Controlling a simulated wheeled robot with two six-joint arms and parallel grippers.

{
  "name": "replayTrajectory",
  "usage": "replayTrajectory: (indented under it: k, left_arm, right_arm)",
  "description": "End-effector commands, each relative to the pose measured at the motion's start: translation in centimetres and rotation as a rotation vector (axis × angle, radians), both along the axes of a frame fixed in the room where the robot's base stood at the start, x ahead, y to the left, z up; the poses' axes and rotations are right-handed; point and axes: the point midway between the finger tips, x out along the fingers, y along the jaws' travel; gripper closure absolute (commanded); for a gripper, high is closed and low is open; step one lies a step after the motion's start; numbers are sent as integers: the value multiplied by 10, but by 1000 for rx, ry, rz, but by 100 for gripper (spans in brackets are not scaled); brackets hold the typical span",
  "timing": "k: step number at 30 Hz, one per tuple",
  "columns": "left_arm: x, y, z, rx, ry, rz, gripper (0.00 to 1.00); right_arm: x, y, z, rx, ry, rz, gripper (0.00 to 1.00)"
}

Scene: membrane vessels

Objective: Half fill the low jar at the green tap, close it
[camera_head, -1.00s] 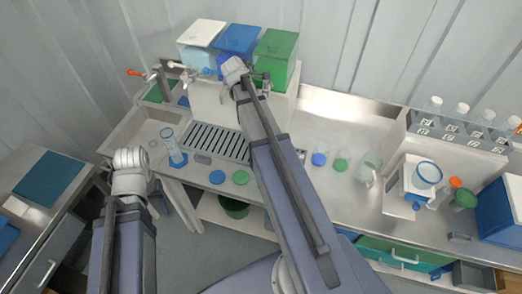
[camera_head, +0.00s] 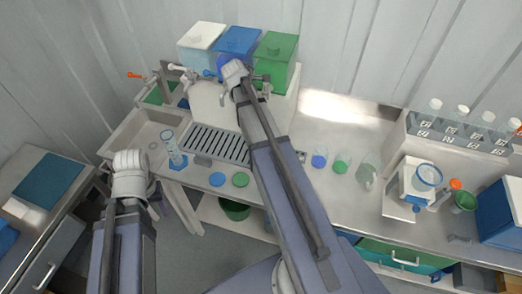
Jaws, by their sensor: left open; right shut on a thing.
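My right gripper (camera_head: 235,70) is raised in front of the blue and green tanks, close to the tap of the green tank (camera_head: 278,60). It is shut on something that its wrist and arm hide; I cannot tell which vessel. My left gripper (camera_head: 130,163) is open, in front of the bench at the left; its fingertips are mostly hidden. Small vessels with blue contents (camera_head: 319,159) and green contents (camera_head: 341,163) stand on the bench. A blue disc (camera_head: 217,179) and a green disc (camera_head: 240,180) lie at the front edge; I cannot tell if they are lids.
A blue tank (camera_head: 238,42) and a white tank (camera_head: 201,37) stand beside the green one. A clear cylinder (camera_head: 172,146) stands at the left. A drain grate (camera_head: 215,144) lies below. A jug (camera_head: 366,172) and a scale-like device (camera_head: 411,190) are at the right.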

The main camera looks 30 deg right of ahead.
Motion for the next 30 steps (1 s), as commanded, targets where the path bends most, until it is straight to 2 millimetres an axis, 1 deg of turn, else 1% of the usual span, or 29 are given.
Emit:
replayTrajectory:
  k: [5,11,18,26,30]
  left_arm:
    - [0,0,0,0,0,0,49]
    - [0,0,0,0,0,0,49]
    - [0,0,0,0,0,0,49]
    - [0,0,0,0,0,0,49]
    - [0,0,0,0,0,0,49]
  right_arm:
    - [-3,1,0,2,1,21,100]
    - [-13,6,0,1,-2,195,100]
    - [-17,11,0,4,0,361,100]
    - [-18,12,0,1,1,399,100]
    - [-23,12,0,4,0,463,100]
